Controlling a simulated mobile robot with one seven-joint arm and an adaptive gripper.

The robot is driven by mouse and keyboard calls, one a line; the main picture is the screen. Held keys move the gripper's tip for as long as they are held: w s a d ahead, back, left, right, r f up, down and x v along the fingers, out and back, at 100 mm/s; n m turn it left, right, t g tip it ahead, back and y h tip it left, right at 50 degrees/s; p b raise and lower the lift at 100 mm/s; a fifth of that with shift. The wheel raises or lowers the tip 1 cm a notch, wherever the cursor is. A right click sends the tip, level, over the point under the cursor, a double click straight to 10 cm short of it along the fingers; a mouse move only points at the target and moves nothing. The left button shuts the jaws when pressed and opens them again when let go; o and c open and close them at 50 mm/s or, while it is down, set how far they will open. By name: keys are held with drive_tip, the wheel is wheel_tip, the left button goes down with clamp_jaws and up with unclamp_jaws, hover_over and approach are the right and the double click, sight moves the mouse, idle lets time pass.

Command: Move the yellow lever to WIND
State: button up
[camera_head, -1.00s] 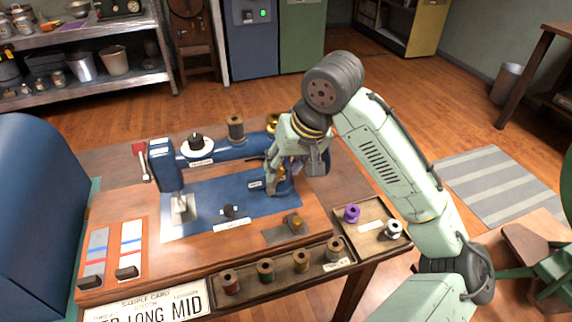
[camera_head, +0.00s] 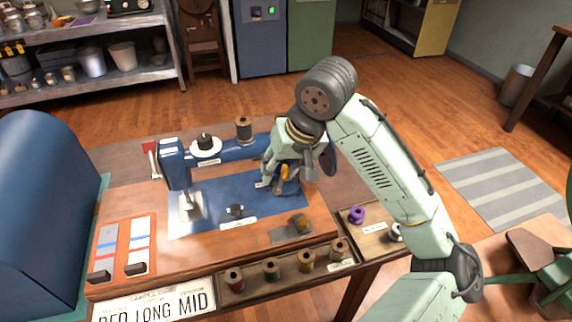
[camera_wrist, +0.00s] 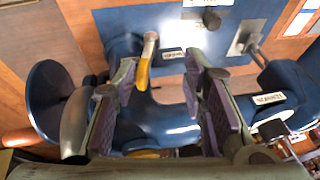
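The blue sewing machine (camera_head: 235,151) stands on the wooden table. The yellow lever (camera_wrist: 147,62) is at its right end, with a pale metal part at one end. It also shows in the head view (camera_head: 285,182), partly behind my gripper. A small white label (camera_wrist: 172,53) lies beside the lever, its text too small to read. My gripper (camera_wrist: 165,75) is open and empty, over the machine's right end. In the wrist view the lever appears between the two fingers, closer to the left one. I cannot tell whether they touch.
A front tray (camera_head: 290,285) holds several thread spools; a side tray (camera_head: 380,237) holds a purple and a white one. Two slider panels (camera_head: 105,247) and a sample card (camera_head: 155,308) lie front left.

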drive_tip(key=a, duration=0.2)
drive_tip(key=s+a, duration=0.1)
drive_tip(key=shift+a+f+p, duration=0.1)
drive_tip(key=shift+f+p, duration=0.3)
idle(0.5)
drive_tip(key=shift+r, duration=0.1)
drive_tip(key=shift+w+d+r+p, duration=0.1)
drive_tip(key=shift+d+p, duration=0.2)
drive_tip(key=shift+d, duration=0.1)
drive_tip(key=shift+r, duration=0.1)
